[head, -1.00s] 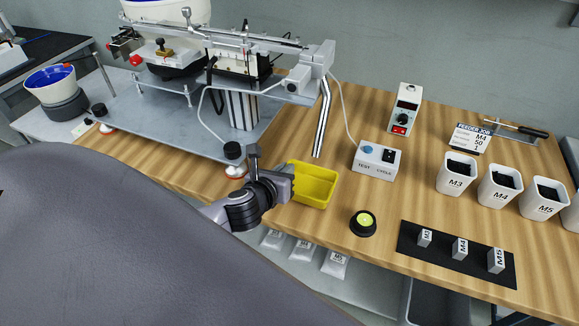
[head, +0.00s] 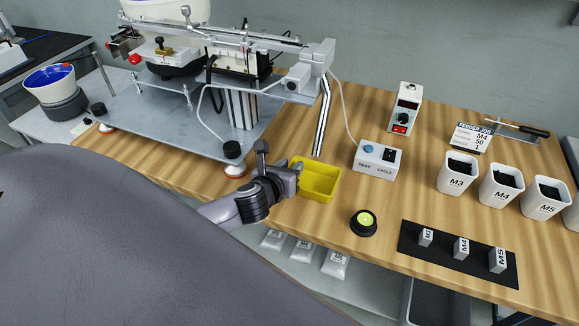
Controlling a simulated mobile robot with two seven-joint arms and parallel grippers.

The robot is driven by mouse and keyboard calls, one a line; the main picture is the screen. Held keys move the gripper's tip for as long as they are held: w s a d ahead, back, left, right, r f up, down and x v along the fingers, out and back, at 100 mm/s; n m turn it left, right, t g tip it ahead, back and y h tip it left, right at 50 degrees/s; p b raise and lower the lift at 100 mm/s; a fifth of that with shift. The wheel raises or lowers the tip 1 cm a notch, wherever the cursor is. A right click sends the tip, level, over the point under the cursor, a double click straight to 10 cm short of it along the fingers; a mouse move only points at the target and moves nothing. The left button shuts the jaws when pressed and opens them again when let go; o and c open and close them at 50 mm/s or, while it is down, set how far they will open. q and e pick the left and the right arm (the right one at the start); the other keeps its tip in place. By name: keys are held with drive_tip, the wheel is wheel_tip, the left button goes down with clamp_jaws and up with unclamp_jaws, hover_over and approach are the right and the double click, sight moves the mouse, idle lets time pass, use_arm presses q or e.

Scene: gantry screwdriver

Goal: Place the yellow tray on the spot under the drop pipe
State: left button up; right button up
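The yellow tray (head: 320,185) is on or just above the wooden bench, right below the drop pipe's end in the picture. The drop pipe (head: 323,118) is a slanted metal tube that comes down from the feeder rail. Its lower end shows just above the tray's back rim. My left gripper (head: 293,174) is at the tray's left wall and looks shut on it; the fingertips are partly hidden by the hand. The spot under the pipe cannot be made out. I cannot tell if the tray touches the bench. My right gripper is not in view.
The TEST/CYCLE box (head: 377,160) stands right of the tray, and a round button (head: 363,222) in front of it. A black mat (head: 440,262) with labelled blocks and several white cups, such as M3 (head: 457,174), are further right. The feeder's steel plate (head: 180,115) is left.

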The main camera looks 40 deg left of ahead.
use_arm(q)
drive_tip(key=shift+r, duration=0.25)
drive_tip(key=shift+s+d, duration=0.1)
drive_tip(key=shift+s, duration=0.25)
drive_tip(key=p+v, duration=0.1)
drive_tip(key=v, duration=1)
drive_tip(key=shift+s+r, duration=0.15)
